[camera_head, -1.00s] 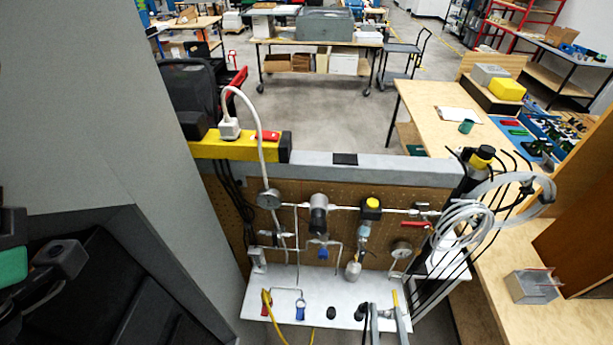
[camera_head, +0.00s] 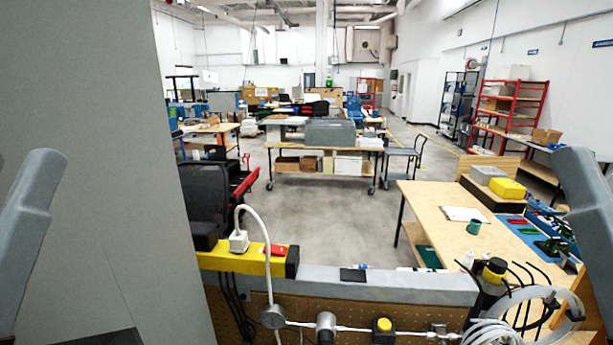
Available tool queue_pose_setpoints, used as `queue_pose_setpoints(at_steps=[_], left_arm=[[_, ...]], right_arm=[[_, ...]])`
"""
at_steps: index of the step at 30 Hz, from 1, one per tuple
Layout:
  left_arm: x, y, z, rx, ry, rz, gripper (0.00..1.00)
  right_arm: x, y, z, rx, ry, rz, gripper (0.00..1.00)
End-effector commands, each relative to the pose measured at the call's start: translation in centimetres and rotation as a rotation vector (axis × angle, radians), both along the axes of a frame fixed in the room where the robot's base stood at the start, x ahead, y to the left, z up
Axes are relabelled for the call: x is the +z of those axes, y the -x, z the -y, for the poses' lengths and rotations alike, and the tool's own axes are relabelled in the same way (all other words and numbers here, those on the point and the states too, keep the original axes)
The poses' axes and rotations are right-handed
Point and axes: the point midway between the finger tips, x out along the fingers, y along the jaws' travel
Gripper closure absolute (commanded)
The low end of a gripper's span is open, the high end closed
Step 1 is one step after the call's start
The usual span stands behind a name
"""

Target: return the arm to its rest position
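Two grey rounded arm links of mine rise at the left and right edges of the head view. Neither gripper shows, so I cannot see whether they are open or hold anything. The analyser assembly, a brown pegboard panel (camera_head: 360,308) with a grey top rail (camera_head: 415,282), stands low in front. Its pipes and a round gauge (camera_head: 272,317) show along the bottom edge. The lower part of the assembly is cut off by the frame.
A yellow beam (camera_head: 255,261) with a white plug (camera_head: 238,241) sits at the panel's left end. Coiled clear tubing (camera_head: 492,332) hangs at its right. A wooden workbench (camera_head: 432,203) stands to the right. A grey wall fills the left. Open floor lies beyond.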

Motion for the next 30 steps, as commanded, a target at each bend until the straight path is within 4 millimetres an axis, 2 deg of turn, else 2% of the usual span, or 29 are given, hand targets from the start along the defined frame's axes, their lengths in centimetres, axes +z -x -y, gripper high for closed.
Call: queue_pose_setpoints(at_steps=[1, 6, 10, 14, 30], left_arm=[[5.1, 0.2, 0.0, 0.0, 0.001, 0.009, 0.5], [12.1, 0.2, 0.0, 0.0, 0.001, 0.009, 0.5], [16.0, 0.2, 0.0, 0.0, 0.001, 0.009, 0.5], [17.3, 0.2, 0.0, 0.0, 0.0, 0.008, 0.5], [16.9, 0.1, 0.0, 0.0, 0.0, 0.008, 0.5]], right_arm=[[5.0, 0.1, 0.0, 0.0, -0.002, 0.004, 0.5], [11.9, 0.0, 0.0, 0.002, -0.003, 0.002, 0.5], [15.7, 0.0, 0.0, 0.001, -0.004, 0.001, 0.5], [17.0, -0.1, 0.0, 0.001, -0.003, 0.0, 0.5], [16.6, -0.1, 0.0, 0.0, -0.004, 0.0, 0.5]])
